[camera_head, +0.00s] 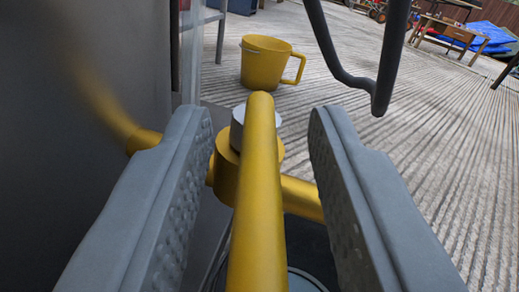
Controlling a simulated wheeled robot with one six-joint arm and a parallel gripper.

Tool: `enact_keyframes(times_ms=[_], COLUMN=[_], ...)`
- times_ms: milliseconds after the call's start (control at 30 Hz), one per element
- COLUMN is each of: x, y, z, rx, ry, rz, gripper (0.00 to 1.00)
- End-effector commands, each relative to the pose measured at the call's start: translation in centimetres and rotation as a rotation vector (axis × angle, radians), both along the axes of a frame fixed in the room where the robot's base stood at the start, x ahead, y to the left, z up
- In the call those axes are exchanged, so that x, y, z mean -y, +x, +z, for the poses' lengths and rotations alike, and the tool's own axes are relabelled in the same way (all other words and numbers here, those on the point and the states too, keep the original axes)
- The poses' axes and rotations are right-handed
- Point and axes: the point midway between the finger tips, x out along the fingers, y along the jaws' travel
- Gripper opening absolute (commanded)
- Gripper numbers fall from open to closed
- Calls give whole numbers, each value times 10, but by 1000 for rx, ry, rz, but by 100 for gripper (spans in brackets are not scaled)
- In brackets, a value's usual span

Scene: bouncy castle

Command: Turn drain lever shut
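The drain lever is a yellow bar (258,200) that points toward the camera. It sits over a yellow valve body with a grey cap (238,130) on a yellow pipe (302,197) that runs across the view. My gripper (259,130) is open, with its two grey padded fingers on either side of the lever. Gaps show between the lever and both fingers, so neither finger appears to touch it. The near end of the lever runs out of the bottom of the picture.
A dark panel (85,60) stands close on the left. A yellow bucket-like mug (265,62) stands on the grey wooden deck (440,160) behind the valve. A dark curved bar (384,75) hangs at upper right. Wooden tables (450,33) and a blue sheet (488,36) lie far back.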

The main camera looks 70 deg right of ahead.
Motion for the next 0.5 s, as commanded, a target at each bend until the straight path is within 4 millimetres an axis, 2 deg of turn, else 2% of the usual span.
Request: enact_keyframes(times_ms=[267, 500], x=[-13, -51], y=[-8, -31], z=[0, 0], rx=[-1, -1], ry=[0, 0], rz=[2, 3], gripper=[33, 33])
